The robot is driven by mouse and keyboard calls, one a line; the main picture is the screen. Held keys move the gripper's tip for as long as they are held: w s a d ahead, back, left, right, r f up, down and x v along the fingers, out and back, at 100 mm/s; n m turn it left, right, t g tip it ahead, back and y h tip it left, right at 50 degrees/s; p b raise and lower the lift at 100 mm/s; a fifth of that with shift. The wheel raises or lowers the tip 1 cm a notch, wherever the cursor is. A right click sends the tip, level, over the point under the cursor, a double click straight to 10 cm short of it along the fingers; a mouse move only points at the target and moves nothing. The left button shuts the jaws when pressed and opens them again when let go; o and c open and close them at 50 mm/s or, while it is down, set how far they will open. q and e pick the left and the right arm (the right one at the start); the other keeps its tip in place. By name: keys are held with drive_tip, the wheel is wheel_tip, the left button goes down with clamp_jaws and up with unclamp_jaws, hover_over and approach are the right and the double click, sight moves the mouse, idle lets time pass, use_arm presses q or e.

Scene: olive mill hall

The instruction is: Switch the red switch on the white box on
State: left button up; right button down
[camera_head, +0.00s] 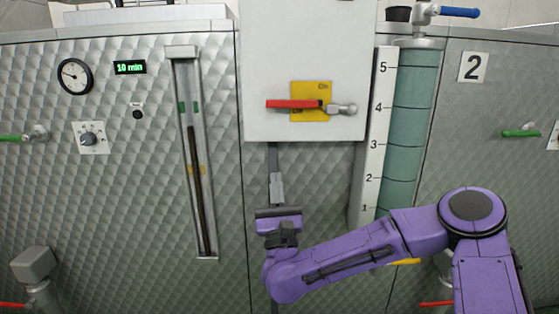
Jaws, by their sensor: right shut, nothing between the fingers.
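The white box (300,50) is fixed to the quilted metal wall at the top middle. On its lower front is a yellow plate (311,87) with an "On" label at its top and a partly covered label lower down. The red switch (291,104) is a lever lying level across the plate and pointing left, with a metal knob (341,109) at its right end. My right gripper (277,180) is shut and empty, pointing up below the box, apart from the lever. My left gripper is not in view.
A numbered scale (371,140) and a teal sight column (412,100) stand right of the box. A slotted gauge (196,150) is to the left. A green-handled valve (521,133) sits on the right panel. The space before the lever is clear.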

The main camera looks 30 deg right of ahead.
sight(295, 103)
drive_tip(key=w+d+r+m+p, duration=0.1)
drive_tip(key=r, duration=0.2)
drive_tip(key=w+d+r+h+p, duration=0.1)
drive_tip(key=w+d+r+p, duration=0.1)
drive_tip(key=r, duration=0.1)
drive_tip(key=w+d+r+m+h+p, duration=0.1)
drive_tip(key=w+r, duration=0.1)
drive_tip(key=r, duration=0.1)
drive_tip(key=shift+w+d+m+g, duration=0.2)
drive_tip(key=shift+d+m+g, duration=0.1)
drive_tip(key=shift+d+g, duration=0.1)
wheel_tip(295, 103, up, 3)
drive_tip(key=shift+f+p, duration=0.15)
drive_tip(key=shift+p, duration=0.45)
drive_tip(key=shift+r, duration=0.5)
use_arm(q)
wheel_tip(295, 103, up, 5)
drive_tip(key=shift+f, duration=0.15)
